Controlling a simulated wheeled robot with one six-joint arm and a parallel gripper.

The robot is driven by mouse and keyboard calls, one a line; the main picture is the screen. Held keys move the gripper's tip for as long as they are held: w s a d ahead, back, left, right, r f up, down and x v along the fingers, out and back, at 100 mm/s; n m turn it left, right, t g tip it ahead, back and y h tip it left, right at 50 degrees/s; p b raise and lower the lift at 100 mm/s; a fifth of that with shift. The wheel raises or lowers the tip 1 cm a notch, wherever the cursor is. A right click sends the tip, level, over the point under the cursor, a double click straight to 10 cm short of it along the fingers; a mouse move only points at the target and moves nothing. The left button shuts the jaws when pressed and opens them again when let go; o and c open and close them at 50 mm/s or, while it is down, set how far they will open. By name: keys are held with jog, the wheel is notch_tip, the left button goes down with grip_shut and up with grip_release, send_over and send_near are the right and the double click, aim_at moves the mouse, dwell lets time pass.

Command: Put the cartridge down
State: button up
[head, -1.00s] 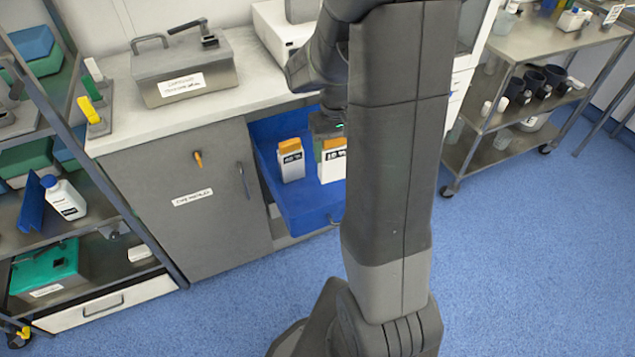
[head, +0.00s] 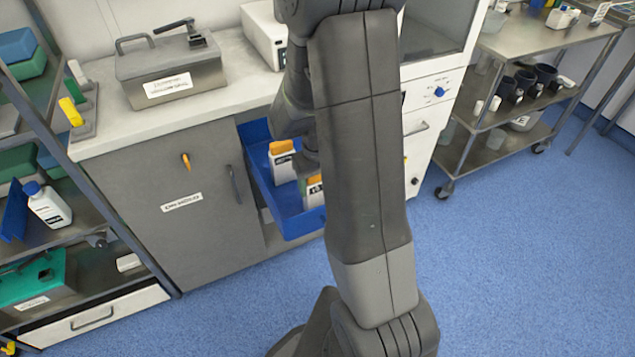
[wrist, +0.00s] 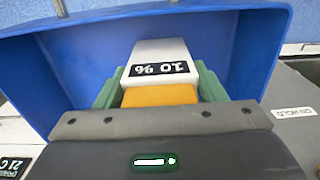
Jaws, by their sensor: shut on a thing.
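The held cartridge (wrist: 160,63) is white with an orange cap and a dark "10 %" label. In the wrist view it sits between the green fingers of my gripper (wrist: 158,92), which is shut on it. In the head view this cartridge (head: 314,193) is over the front part of the open blue drawer (head: 262,195), partly hidden by my arm. I cannot tell whether its base touches the drawer floor. A second orange-capped white cartridge (head: 283,165) stands in the drawer behind and left of it. That one does not show in the wrist view.
A grey cabinet (head: 170,190) with a counter and metal box (head: 170,75) stands left of the drawer. Shelving with a white bottle (head: 48,205) is further left. A steel cart (head: 490,150) is at right.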

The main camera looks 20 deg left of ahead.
jog(key=shift+r, duration=0.1)
jog(key=shift+f, duration=0.2)
jog(key=o, duration=1.1)
jog(key=shift+c, duration=0.2)
notch_tip(320, 180, up, 12)
jog(key=shift+r+p, duration=0.2)
jog(key=shift+p, duration=0.7)
